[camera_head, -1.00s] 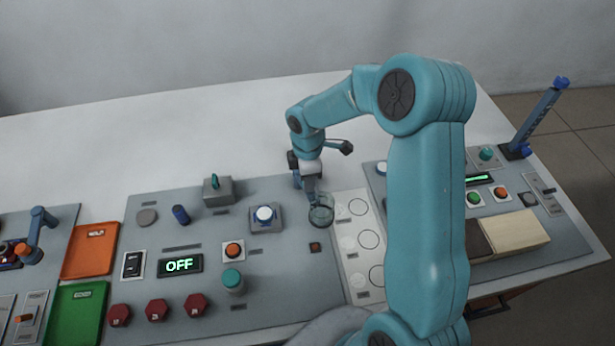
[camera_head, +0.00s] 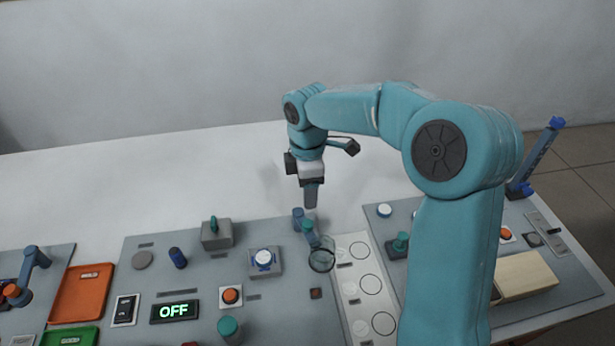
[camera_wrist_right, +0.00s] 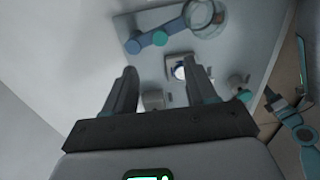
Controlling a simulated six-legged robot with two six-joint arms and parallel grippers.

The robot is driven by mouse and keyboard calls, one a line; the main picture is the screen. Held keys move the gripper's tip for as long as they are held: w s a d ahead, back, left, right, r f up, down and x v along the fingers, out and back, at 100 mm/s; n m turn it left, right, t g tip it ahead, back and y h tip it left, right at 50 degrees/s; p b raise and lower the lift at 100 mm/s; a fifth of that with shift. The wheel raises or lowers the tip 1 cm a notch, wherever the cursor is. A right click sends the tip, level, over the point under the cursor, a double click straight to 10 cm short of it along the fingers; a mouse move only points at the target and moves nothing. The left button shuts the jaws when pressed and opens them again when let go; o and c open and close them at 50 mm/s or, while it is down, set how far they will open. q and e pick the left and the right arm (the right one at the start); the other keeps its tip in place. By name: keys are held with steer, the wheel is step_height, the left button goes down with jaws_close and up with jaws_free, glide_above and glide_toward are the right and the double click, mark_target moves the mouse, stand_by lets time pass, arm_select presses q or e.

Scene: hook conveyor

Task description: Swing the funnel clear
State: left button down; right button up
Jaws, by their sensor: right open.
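The funnel (camera_head: 322,260) is a clear, round glass-like cup at the right edge of the middle panel. A short arm with a teal knob (camera_head: 309,228) joins it to a blue post (camera_head: 298,217) behind. In the right wrist view the funnel (camera_wrist_right: 200,14) is at the top, with the knob (camera_wrist_right: 160,38) and blue pivot to its left. My right gripper (camera_head: 311,204) points down above the post, apart from it. In the wrist view its two fingers (camera_wrist_right: 163,75) are spread with nothing held. My left gripper is out of view.
A white-capped blue button (camera_head: 263,258) and a grey box with a green toggle (camera_head: 216,233) stand left of the funnel. A white strip with printed circles (camera_head: 352,295) lies to its right. A display (camera_head: 175,311) reads OFF. The table behind is bare.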

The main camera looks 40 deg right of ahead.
steer(key=shift+r, duration=2)
steer(key=shift+a, duration=0.1)
